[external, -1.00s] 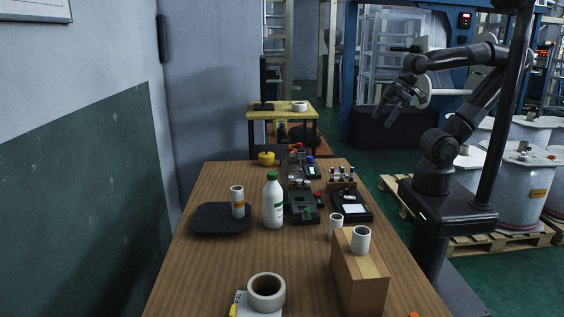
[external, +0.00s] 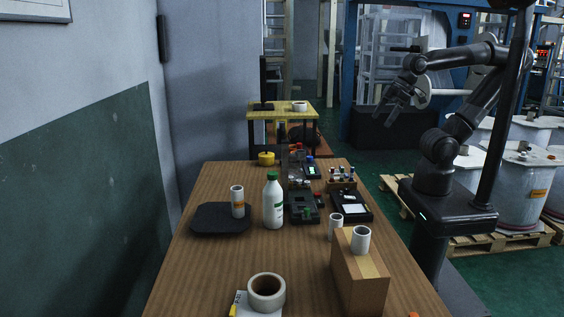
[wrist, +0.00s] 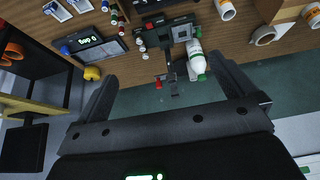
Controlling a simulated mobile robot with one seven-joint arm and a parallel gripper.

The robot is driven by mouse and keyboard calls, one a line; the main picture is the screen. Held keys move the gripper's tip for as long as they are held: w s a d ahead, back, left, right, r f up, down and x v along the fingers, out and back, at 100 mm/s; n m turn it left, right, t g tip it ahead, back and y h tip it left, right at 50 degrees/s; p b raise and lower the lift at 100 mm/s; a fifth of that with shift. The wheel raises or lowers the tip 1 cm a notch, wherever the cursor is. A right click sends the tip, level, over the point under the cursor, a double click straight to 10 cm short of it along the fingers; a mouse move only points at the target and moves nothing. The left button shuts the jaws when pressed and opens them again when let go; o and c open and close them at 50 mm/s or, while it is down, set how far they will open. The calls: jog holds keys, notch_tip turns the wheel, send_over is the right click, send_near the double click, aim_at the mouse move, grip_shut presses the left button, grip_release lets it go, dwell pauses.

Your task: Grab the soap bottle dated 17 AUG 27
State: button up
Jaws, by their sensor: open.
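A white soap bottle with a green cap and a green-marked label (external: 273,205) stands upright near the middle of the wooden table. In the wrist view a white bottle with a green end (wrist: 196,62) shows beyond my fingers, at the table edge. No date can be read on it in either view. My gripper (external: 385,112) is raised in the air to the right of the table, well apart from the bottle. In the wrist view my gripper (wrist: 172,88) has its two fingers spread wide, with nothing held between them.
A dark tray (external: 207,222) with a white cylinder (external: 238,203) lies left of the bottle. Dark devices (external: 304,207) stand close on its right. A cardboard box (external: 358,273) and a tape roll (external: 267,292) are at the front. Bare wood lies in front of the bottle.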

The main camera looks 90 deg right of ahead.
jog(key=shift+c, duration=0.6)
jog(key=c, duration=0.7)
jog(key=shift+c, duration=0.2)
jog(key=m+g+h, duration=0.1)
jog(key=m, duration=0.3)
send_over(273, 173)
jog(key=s+a, duration=0.2)
jog(key=s, duration=0.2)
notch_tip(273, 173, down, 8)
jog(key=x, duration=0.4)
jog(key=shift+w+d+f, duration=0.15)
jog(key=shift+d, duration=0.25)
jog(key=shift+x, duration=2.85)
